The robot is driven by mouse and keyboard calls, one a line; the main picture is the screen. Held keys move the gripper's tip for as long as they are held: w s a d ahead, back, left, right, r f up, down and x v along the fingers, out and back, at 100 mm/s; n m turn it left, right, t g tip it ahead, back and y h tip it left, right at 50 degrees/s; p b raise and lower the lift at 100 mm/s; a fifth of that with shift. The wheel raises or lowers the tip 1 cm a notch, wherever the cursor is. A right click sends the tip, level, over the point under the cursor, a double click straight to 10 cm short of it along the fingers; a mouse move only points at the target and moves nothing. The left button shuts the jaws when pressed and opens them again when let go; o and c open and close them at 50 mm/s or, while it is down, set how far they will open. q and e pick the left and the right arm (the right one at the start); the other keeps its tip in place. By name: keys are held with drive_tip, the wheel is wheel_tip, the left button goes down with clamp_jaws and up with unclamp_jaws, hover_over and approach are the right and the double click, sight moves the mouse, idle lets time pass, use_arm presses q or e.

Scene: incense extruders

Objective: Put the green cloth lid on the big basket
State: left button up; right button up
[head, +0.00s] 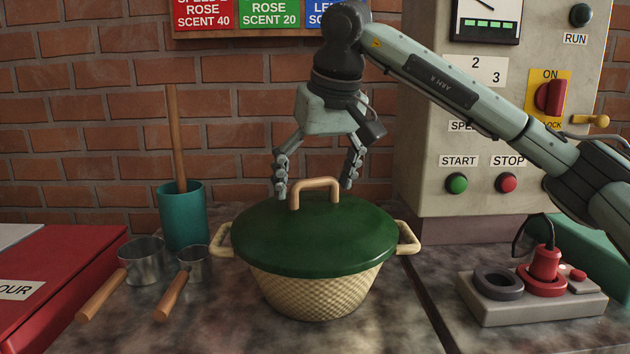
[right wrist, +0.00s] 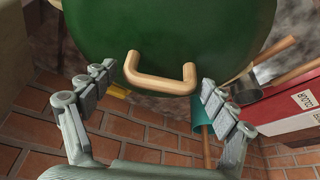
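The green cloth lid (head: 313,240) lies on top of the big basket (head: 318,293), covering its opening; it looks about level and roughly centred. The basket is cream and woven, with a handle on each side. The lid has a tan arched handle on top. My right gripper (head: 316,190) is above and just behind the lid, its fingers spread wide on either side of the handle and apart from it. In the right wrist view the lid (right wrist: 165,25) and its handle show ahead of the open, empty fingers (right wrist: 160,90). My left gripper is not in view.
Two metal scoops (head: 142,262) with wooden handles and a teal cup (head: 182,215) stand left of the basket. A red box (head: 60,285) is at far left. A control panel (head: 490,150) and a grey socket block (head: 530,300) are at right. A brick wall is behind.

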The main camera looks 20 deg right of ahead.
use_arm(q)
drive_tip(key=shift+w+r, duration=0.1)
use_arm(e)
drive_tip(key=shift+r, duration=0.1)
drive_tip(key=shift+r, duration=0.25)
use_arm(q)
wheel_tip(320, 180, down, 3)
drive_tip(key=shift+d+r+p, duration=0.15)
drive_tip(key=shift+p, duration=0.3)
use_arm(e)
drive_tip(key=v, duration=1.1)
drive_tip(key=shift+s+r, duration=0.25)
drive_tip(key=shift+r, duration=0.05)
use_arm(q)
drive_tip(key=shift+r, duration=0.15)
